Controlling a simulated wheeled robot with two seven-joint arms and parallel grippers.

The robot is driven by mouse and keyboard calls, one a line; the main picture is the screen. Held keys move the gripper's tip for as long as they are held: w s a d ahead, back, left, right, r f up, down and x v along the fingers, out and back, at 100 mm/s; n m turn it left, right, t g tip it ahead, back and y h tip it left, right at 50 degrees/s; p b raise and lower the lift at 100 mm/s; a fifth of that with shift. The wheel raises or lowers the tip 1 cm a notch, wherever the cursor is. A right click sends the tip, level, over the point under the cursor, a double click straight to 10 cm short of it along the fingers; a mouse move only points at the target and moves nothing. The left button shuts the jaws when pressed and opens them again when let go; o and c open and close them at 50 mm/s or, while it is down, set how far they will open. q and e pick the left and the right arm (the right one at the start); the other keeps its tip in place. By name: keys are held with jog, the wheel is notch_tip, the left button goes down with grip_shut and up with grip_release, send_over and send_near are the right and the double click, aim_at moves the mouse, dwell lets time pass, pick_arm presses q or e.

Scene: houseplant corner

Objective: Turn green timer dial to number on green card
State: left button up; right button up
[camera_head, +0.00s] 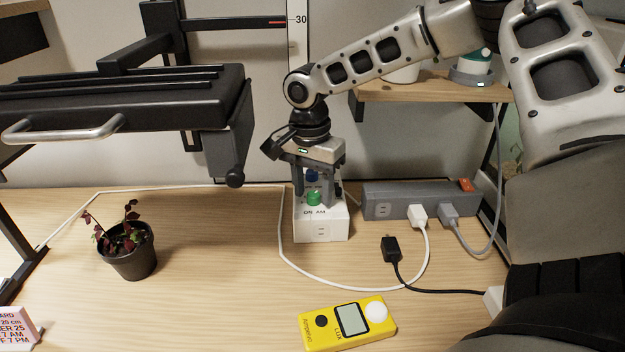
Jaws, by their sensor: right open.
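The white timer box (321,227) stands on the table near the middle, with a socket on its front and the letters "ON AM" visible. Its green dial (314,199) is on the upper part, and a blue dial (312,176) sits behind it. My right gripper (316,198) points down over the timer, open, with its fingers around or beside the green dial; I cannot tell whether they touch it. A card (18,328) with orange and blue print is cut off at the lower left; no green card is recognisable. My left gripper is not in view.
A potted plant (130,255) stands at the left under a black lamp arm (120,95). A grey power strip (415,201) lies right of the timer, with white and black cables around it. A yellow light meter (348,323) lies in front. A wooden shelf (430,88) is behind.

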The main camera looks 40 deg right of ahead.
aim_at(309, 192)
notch_tip(309, 192, up, 16)
jog(key=p, duration=0.1)
jog(key=shift+w, duration=0.35)
jog(key=shift+a, duration=0.1)
